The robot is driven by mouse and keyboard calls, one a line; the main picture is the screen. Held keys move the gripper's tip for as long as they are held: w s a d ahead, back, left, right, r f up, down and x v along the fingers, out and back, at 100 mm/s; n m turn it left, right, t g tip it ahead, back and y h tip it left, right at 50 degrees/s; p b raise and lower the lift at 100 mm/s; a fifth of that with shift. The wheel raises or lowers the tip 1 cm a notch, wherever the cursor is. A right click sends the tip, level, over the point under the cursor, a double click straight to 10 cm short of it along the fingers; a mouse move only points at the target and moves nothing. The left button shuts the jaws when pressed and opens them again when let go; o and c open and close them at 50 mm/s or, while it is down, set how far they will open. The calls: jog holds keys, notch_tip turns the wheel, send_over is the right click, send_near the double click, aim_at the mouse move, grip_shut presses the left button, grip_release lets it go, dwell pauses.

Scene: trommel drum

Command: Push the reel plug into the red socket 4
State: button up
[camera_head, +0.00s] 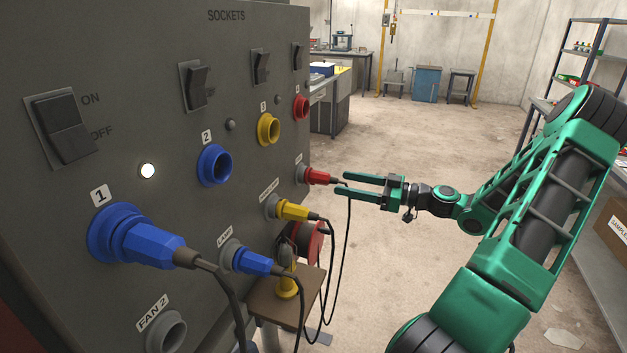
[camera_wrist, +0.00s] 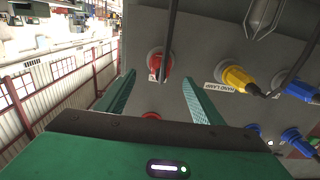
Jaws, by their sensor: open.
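The red reel plug (camera_head: 318,176) sits in a grey holder in the panel's lower row, its dark cable hanging down. The plug (camera_wrist: 164,65) shows beyond my fingers in the wrist view, with the cable crossing it. The red socket (camera_head: 301,108) is above it, empty, its number not readable here. In the wrist view the red socket (camera_wrist: 151,115) is partly hidden by my gripper body. My gripper (camera_head: 342,183) is open, its fingertips just off the plug's cable end. In the wrist view my gripper (camera_wrist: 158,77) has its fingers either side of the plug's line, not closed on it.
A yellow plug (camera_head: 293,209) and a blue plug (camera_head: 252,261) are in neighbouring holders. Another blue plug (camera_head: 145,241) is in socket 1. Blue socket 2 (camera_head: 215,165) and yellow socket 3 (camera_head: 268,129) are empty. A red cable reel (camera_head: 309,236) is below, near a small stand.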

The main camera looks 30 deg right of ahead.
aim_at(329, 180)
jog(key=shift+a, duration=0.1)
jog(key=shift+x, duration=4.45)
jog(key=shift+c, duration=0.6)
jog(key=c, duration=1.3)
jog(key=shift+v, duration=2.95)
jog(key=shift+s, duration=0.15)
jog(key=shift+v, duration=2.45)
